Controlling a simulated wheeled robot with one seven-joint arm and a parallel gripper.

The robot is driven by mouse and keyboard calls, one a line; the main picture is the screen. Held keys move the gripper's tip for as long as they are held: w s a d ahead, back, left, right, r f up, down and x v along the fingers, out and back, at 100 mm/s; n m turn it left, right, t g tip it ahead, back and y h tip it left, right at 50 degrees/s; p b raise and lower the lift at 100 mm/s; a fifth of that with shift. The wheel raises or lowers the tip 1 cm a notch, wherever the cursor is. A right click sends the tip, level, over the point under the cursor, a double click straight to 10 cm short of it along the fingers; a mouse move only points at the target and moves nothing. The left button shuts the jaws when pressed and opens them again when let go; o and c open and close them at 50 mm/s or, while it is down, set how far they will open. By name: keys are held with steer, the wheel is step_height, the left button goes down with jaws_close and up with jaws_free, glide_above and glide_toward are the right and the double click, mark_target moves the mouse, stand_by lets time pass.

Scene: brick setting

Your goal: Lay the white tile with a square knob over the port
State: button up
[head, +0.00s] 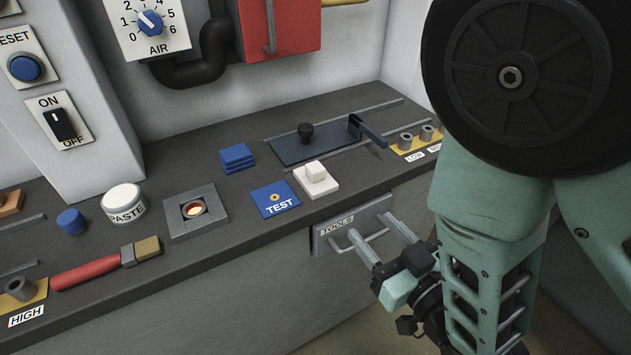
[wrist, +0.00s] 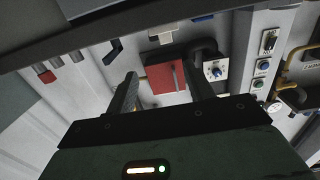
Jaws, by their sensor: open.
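The white tile with a square knob (head: 316,181) lies flat on the dark counter, right of the blue TEST plate (head: 275,199), near the front edge. The port (head: 181,226) is a grey square frame with a round, glowing opening, left of the TEST plate. The opening is uncovered. My gripper (head: 371,226) is open and empty, in front of the TOOLS drawer, lower right of the tile and apart from it. Its two spread fingers also show in the wrist view (wrist: 164,82), with nothing between them.
A paste jar (head: 124,203) and red-handled brush (head: 92,272) are left of the port. The TOOLS drawer (head: 330,228) has a protruding handle.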

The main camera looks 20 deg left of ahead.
steer(key=b, duration=1)
glide_toward(320, 172)
steer(key=shift+y, duration=0.3)
steer(key=x, duration=0.4)
steer(key=shift+w+d+f, duration=0.1)
steer(key=shift+w+f, duration=0.15)
steer(key=shift+w, duration=0.05)
steer(key=shift+p+x, duration=0.3)
steer(key=shift+x, duration=2.65)
steer(key=shift+s, duration=0.2)
jaws_close()
